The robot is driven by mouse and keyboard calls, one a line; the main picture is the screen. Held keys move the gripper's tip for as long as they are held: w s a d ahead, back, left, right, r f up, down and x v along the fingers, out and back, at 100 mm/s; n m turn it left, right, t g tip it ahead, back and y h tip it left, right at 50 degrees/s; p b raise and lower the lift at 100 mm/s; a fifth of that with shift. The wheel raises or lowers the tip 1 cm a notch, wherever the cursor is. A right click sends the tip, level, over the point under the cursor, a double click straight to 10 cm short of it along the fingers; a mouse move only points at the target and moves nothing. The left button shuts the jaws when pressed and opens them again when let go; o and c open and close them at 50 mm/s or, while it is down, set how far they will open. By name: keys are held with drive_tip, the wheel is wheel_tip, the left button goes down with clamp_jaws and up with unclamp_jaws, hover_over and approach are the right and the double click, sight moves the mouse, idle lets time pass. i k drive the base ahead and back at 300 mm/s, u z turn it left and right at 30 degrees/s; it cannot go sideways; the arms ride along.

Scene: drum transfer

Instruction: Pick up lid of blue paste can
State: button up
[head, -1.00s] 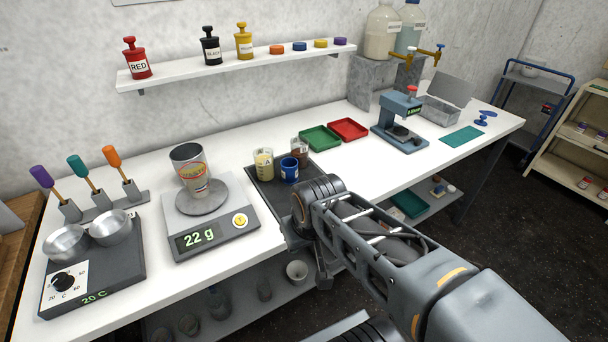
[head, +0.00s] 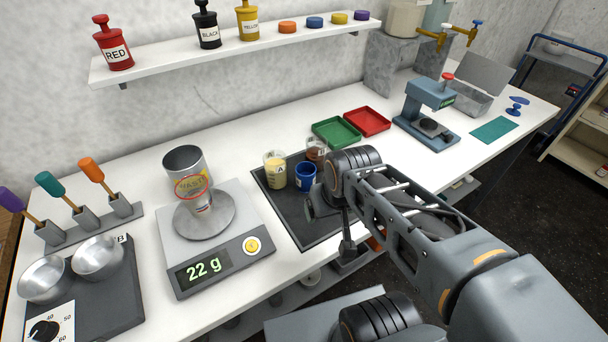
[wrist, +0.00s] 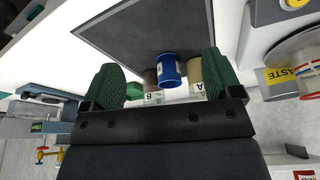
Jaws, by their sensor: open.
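A blue can (head: 306,177) with a pale label stands on the dark mat (head: 296,222), between beaker A (head: 275,170) and a brown-filled beaker (head: 317,151). In the wrist view the blue can (wrist: 168,70) shows between the fingers of my open gripper (wrist: 163,74), apart from them. Beakers A (wrist: 195,80) and B (wrist: 152,82) show close beside it. In the head view my arm hides most of the gripper, just right of the can. I cannot tell whether the can has a lid on it. A short blue disc (head: 315,23) sits on the wall shelf.
Green (head: 337,132) and red (head: 367,121) trays lie behind the mat. A blue press (head: 428,112) stands right. Orange, yellow and purple discs share the shelf (head: 230,50).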

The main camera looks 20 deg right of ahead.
sight(513, 111)
drive_tip(key=z, duration=2.05)
